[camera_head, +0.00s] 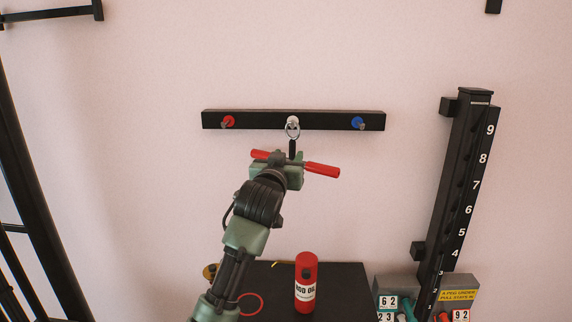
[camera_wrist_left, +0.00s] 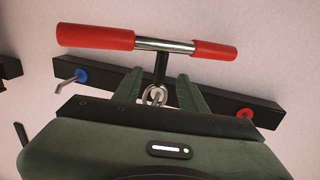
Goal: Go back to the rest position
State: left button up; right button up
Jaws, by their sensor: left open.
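A T-shaped handle with red grips (camera_head: 322,170) and a metal middle hangs by a ring (camera_head: 292,131) at the middle, white hook (camera_head: 292,121) of a black wall rack (camera_head: 260,119). Its dark stem runs between ring and bar. My left gripper (camera_head: 291,162) is in front of the handle and hides the bar's middle in the head view. In the left wrist view my left gripper (camera_wrist_left: 160,90) is open, its two green fingers on either side of the stem and ring (camera_wrist_left: 154,96), apparently apart from them. The right gripper is not in view.
The rack also has a red hook (camera_head: 228,121) and a blue hook (camera_head: 358,123). Below stands a black table (camera_head: 345,285) with a red can (camera_head: 306,280) and a red ring (camera_head: 250,304). A numbered black post (camera_head: 468,190) and numbered grey boxes are at right. Open space lies left of my arm.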

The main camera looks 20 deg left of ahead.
pick_arm(q)
jog(key=s+f+g, duration=0.2)
jog(key=s+f, duration=0.4)
jog(key=f, duration=0.4)
jog(key=s+d+f+m+g, duration=0.1)
jog(key=s+f+g, duration=0.2)
jog(key=s+f, duration=0.45)
jog(key=s+f+g, duration=0.2)
jog(key=s+f, duration=0.3)
jog(key=f, duration=0.6)
jog(key=s+d+f+m+g+h, duration=0.1)
jog(key=s+f+g, duration=0.45)
jog(key=s, duration=0.95)
jog(key=s+f+m+g+h, duration=0.1)
jog(key=s+f+g, duration=0.1)
jog(key=s+f, duration=1)
jog(key=s+f+g, duration=0.1)
jog(key=s+f, duration=0.1)
jog(key=f, duration=0.9)
jog(key=s+f, duration=0.2)
jog(key=f, duration=0.9)
jog(key=s+a+f+g, duration=0.1)
jog(key=s+a+f, duration=0.1)
jog(key=s+f, duration=1.5)
jog(key=shift+a, duration=0.3)
jog(key=shift+g, duration=0.25)
